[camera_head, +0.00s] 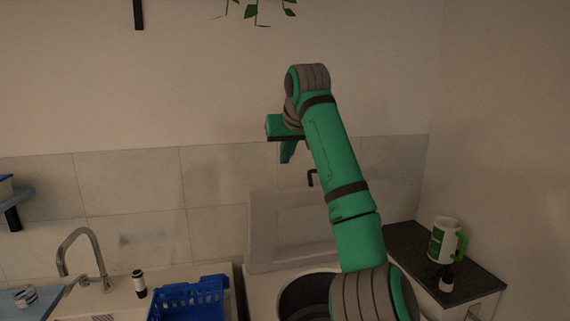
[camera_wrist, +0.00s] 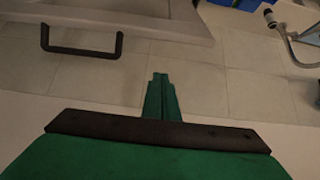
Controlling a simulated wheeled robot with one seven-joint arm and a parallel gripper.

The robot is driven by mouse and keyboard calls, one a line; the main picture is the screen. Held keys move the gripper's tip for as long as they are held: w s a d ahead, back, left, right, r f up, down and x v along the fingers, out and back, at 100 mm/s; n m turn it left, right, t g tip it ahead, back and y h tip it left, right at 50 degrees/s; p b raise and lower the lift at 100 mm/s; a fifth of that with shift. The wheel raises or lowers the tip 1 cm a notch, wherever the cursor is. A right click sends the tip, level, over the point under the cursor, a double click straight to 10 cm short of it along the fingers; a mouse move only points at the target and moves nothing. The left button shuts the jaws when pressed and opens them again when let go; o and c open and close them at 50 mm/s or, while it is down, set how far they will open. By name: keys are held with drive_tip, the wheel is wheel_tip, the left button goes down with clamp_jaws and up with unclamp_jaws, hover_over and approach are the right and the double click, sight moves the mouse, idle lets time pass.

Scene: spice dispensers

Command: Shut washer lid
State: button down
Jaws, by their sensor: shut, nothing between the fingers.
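The white washer has its lid (camera_head: 290,228) raised upright near the tiled wall. The round dark drum opening (camera_head: 305,294) shows in front of it, partly hidden by my arm. A black handle (camera_head: 313,178) is at the lid's top edge, partly behind my arm in the head view. In the wrist view the lid (camera_wrist: 140,12) is at the top left, with the handle (camera_wrist: 82,44) standing out from its edge. My gripper (camera_head: 287,160) is above the lid's top edge, apart from the handle. Its green fingers (camera_wrist: 161,82) are shut and empty.
A blue basket (camera_head: 190,301) stands left of the washer, beside a dark-capped bottle (camera_head: 139,283) and a tap (camera_head: 80,255). Free air surrounds my gripper.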

sight(284, 189)
drive_tip(key=shift+w+a+f, duration=0.1)
drive_tip(key=shift+w+f, duration=0.25)
drive_tip(key=shift+f, duration=1)
drive_tip(key=shift+w+a+f, duration=0.1)
drive_tip(key=shift+w+f, duration=0.25)
drive_tip(key=shift+f, duration=0.95)
drive_tip(key=shift+w+a+f, duration=0.1)
drive_tip(key=shift+w+f, duration=0.25)
drive_tip(key=shift+f, duration=1)
drive_tip(key=shift+d+f, duration=0.15)
